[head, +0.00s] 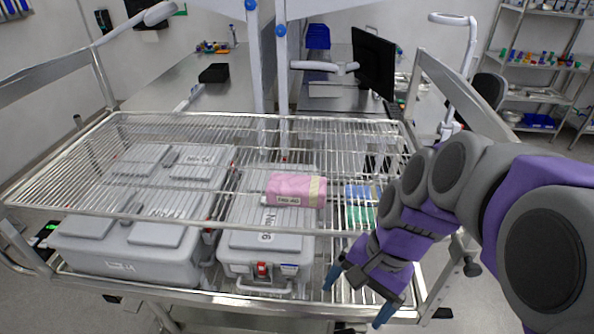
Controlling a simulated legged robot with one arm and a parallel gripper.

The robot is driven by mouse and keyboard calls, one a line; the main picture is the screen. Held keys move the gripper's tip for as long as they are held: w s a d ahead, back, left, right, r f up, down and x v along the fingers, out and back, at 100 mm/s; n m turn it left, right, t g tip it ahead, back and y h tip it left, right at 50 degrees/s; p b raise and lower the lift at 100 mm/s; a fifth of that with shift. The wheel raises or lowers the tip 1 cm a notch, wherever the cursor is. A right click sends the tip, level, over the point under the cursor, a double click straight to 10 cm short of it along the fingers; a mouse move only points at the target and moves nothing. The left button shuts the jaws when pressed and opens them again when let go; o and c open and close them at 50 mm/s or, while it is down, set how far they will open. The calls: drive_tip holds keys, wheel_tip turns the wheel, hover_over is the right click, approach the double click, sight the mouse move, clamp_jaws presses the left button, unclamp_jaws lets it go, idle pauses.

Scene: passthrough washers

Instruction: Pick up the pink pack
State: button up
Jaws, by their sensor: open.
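The pink pack (290,189) lies on the upper wire shelf of the cart, near its middle. It is a soft-looking bundle with a pale yellow strip at its right end and a printed label on its front. My gripper (354,297) is to the right of the pack and nearer to me, by the cart's front edge. Its two blue-tipped fingers point downward and are spread apart with nothing between them. The gripper is clear of the pack.
The wire shelf (150,192) has a raised metal rim. Grey cases (130,250) sit beneath it, with blue and green items (358,205) at right. Upright posts (283,70) stand behind the cart. A steel table with a monitor (373,62) is farther back. The shelf around the pack is clear.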

drive_tip(key=w+r+m+y+p, duration=0.1)
drive_tip(key=w+r, duration=0.1)
drive_tip(key=w, duration=0.1)
drive_tip(key=w+a+r+m+p, duration=0.1)
drive_tip(key=w+r+m+p, duration=0.1)
drive_tip(key=w+r, duration=0.1)
drive_tip(key=w+a+r+m+y+p, duration=0.1)
drive_tip(key=w+r+m, duration=0.1)
drive_tip(key=w, duration=0.3)
drive_tip(key=shift+r+t+y, duration=0.3)
drive_tip(key=m+t+y+p, duration=0.2)
drive_tip(key=m+y+p, duration=0.1)
drive_tip(key=m+p, duration=0.35)
approach(302, 182)
drive_tip(key=v, duration=0.6)
drive_tip(key=shift+m, duration=0.45)
drive_tip(key=b+x, duration=0.2)
drive_tip(key=x, duration=1)
drive_tip(key=shift+s+f, duration=0.1)
drive_tip(key=shift+s, duration=0.1)
drive_tip(key=shift+b+x, duration=0.4)
drive_tip(key=shift+x, duration=2.55)
drive_tip(key=shift+w, duration=0.15)
drive_tip(key=c, duration=1.1)
